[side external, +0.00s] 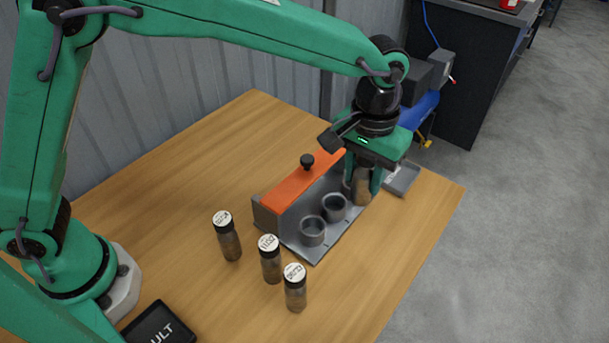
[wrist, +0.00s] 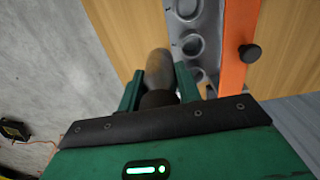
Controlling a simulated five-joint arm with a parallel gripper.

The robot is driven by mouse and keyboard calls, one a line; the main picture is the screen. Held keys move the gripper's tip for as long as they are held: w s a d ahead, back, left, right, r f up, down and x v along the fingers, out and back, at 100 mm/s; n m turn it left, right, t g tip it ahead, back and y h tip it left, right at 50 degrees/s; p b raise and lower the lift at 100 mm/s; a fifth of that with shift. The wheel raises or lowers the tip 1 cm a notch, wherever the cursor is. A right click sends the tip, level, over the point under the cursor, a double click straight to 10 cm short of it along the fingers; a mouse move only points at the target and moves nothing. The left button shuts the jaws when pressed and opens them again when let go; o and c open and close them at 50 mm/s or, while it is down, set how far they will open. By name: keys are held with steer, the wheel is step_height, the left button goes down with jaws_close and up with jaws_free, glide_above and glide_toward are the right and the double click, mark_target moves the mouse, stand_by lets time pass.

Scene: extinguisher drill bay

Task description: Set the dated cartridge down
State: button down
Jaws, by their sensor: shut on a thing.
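My gripper (side external: 362,192) is shut on a brown cartridge (side external: 361,187), held upright at the far end of the grey rack (side external: 318,247). In the wrist view the cartridge (wrist: 158,70) sits between the two green fingers, beside the row of cups. I cannot tell its height above the rack, and its label is hidden. The rack has two clearly visible empty cups, a near one (side external: 313,231) and a middle one (side external: 334,207). A third cup (wrist: 198,75) is partly hidden by my gripper.
Three capped cartridges stand on the wooden table: left (side external: 228,240), middle (side external: 270,262) and right (side external: 295,290). Their labels are too small to read. An orange bar with a black knob (side external: 307,161) runs along the rack. A shallow grey tray (side external: 404,179) lies beyond my gripper.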

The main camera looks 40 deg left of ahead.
steer(key=shift+r, duration=0.1)
stand_by(0.3)
steer(key=w+a+r+m, duration=0.1)
steer(key=w+a+r, duration=0.1)
steer(key=a+r, duration=0.6)
steer(key=w+a+r+m, duration=0.1)
steer(key=w+a+r, duration=0.15)
steer(key=a, duration=0.95)
steer(key=w+a+r+m, duration=0.1)
steer(key=a+r, duration=0.5)
steer(key=a, duration=0.5)
steer(key=w+d+f+m, duration=0.15)
steer(key=d+f, duration=0.35)
steer(key=d, duration=0.7)
steer(key=d+f+m, duration=0.3)
steer(key=d+f, duration=0.2)
steer(key=d, duration=0.7)
steer(key=w+d+f+m, duration=0.15)
steer(key=d+f, duration=0.35)
steer(key=d, duration=0.6)
steer(key=w+a+f, duration=0.6)
steer(key=w+f, duration=0.1)
steer(key=w, duration=0.2)
steer(key=shift+w+f, duration=0.15)
steer(key=shift+w, duration=0.2)
steer(key=shift+f, duration=2)
steer(key=shift+f, duration=0.6)
